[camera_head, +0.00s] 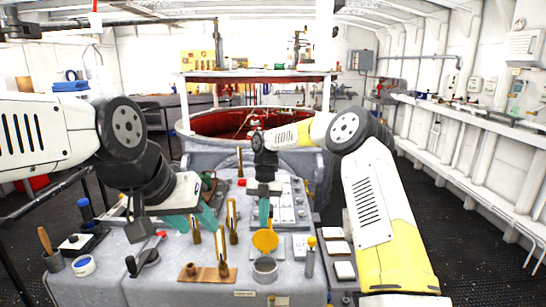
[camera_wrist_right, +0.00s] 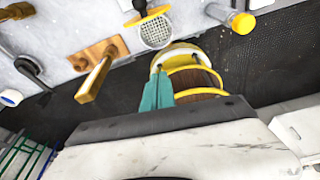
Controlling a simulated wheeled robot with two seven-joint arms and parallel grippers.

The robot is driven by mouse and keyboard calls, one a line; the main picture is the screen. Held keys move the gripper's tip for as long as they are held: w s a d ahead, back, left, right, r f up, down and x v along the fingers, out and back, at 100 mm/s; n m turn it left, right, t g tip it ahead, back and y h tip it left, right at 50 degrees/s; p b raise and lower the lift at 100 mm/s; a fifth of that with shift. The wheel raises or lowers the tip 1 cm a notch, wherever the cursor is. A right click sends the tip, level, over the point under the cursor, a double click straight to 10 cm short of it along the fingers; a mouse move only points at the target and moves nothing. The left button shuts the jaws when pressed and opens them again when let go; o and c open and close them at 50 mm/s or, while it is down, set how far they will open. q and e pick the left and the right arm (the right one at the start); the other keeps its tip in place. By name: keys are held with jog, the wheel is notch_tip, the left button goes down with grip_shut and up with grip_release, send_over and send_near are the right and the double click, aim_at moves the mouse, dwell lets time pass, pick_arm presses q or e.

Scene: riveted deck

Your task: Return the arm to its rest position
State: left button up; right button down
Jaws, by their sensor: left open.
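My left arm (camera_head: 125,125) comes in from the left, bent down at its wrist. Its gripper (camera_head: 193,218) is over the left-middle of the grey console, its two teal fingers apart and nothing seen between them. My right arm (camera_head: 370,190) rises from the lower right and reaches inward. Its gripper (camera_head: 264,210) points down over the console's middle, just above a yellow disc (camera_head: 266,241) in the picture. In the right wrist view its teal fingers (camera_wrist_right: 158,88) lie close together, overlapping a brown, yellow-banded drum; no hold on it is evident.
Brass posts (camera_head: 232,220) stand between the grippers. A grey cup (camera_head: 265,270) and a yellow-topped tool (camera_head: 311,262) stand near the console's front. The drum (camera_wrist_right: 200,80) appears beyond the console edge, against dark floor. A long white bench (camera_head: 470,120) lines the right wall.

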jog(key=s+d+r+m+t, duration=0.2)
jog(key=s+d+r+m, duration=0.35)
jog(key=r+m, duration=0.3)
jog(key=s+d+r+m+t, duration=0.2)
jog(key=s+d+r+m, duration=0.2)
jog(key=s+r+m, duration=0.45)
jog(key=s+d+r+m+t+y, duration=0.1)
jog(key=s+d+m, duration=0.3)
jog(key=s+m, duration=0.4)
jog(key=s+d+r+m+t, duration=0.2)
jog(key=s+d+m+t, duration=0.1)
jog(key=s+m, duration=0.5)
jog(key=shift+s+d+m+t+y, duration=0.4)
jog(key=shift+m+t, duration=0.1)
jog(key=shift+t, duration=0.1)
jog(key=shift+d, duration=0.1)
